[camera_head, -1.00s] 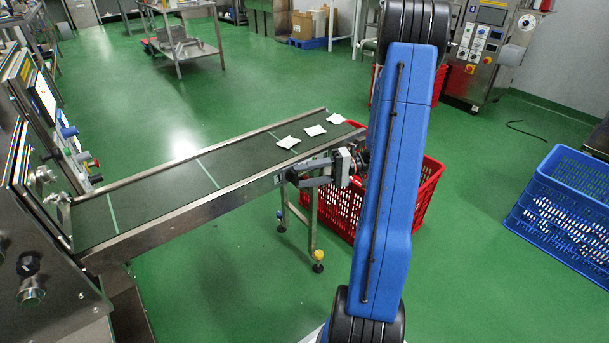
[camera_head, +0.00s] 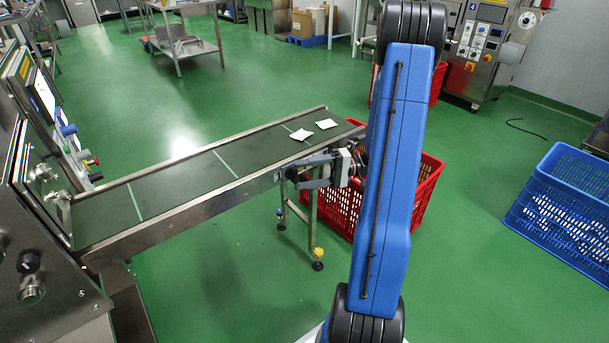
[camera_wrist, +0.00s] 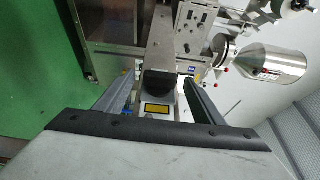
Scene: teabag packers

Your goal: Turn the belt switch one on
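The conveyor belt (camera_head: 185,178) runs from the left machine toward the right, with two white teabags (camera_head: 302,135) near its far end. My gripper (camera_head: 290,178) is beside the belt's near side rail, close to the right end. In the wrist view my gripper (camera_wrist: 158,80) has two fingers spread apart. Between them in the picture are a dark rounded block (camera_wrist: 157,84) and a yellow label (camera_wrist: 155,108); I see no finger touching them. I cannot tell whether this block is belt switch one.
A red basket (camera_head: 420,195) stands under the belt's right end, partly behind my arm. A blue crate (camera_head: 560,190) is at the right. A machine with a control panel (camera_head: 487,35) stands at the back right. Green floor is clear in front of the belt.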

